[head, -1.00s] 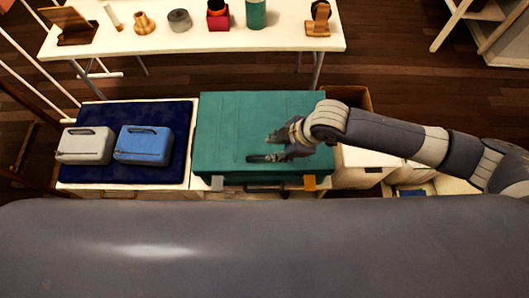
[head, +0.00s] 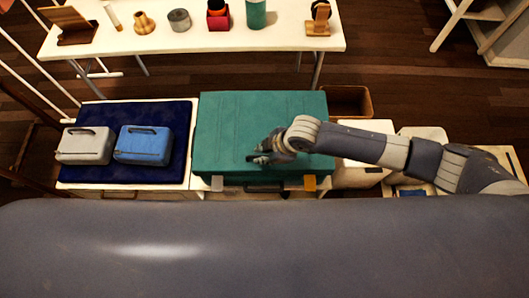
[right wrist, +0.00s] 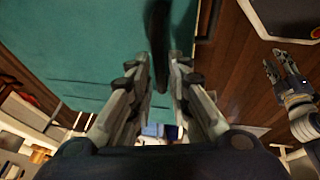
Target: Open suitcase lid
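The teal suitcase (head: 240,120) lies flat with its lid shut, right of the blue mat. Its dark handle (head: 265,188) is at the front edge, between a grey latch (head: 217,184) and an orange latch (head: 310,183). My right gripper (head: 258,158) is over the front part of the lid. In the right wrist view its fingers (right wrist: 160,85) are apart, with the dark handle (right wrist: 160,40) lined up between them; contact cannot be told. My left gripper (right wrist: 272,68) shows at the right of that view, fingers apart and empty; it is outside the head view.
A grey case (head: 85,146) and a blue case (head: 143,146) sit on the dark blue mat (head: 130,112) at left. A white table (head: 290,40) with several small items stands behind. A brown box (head: 348,100) is behind my right arm. A grey surface (head: 260,250) fills the foreground.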

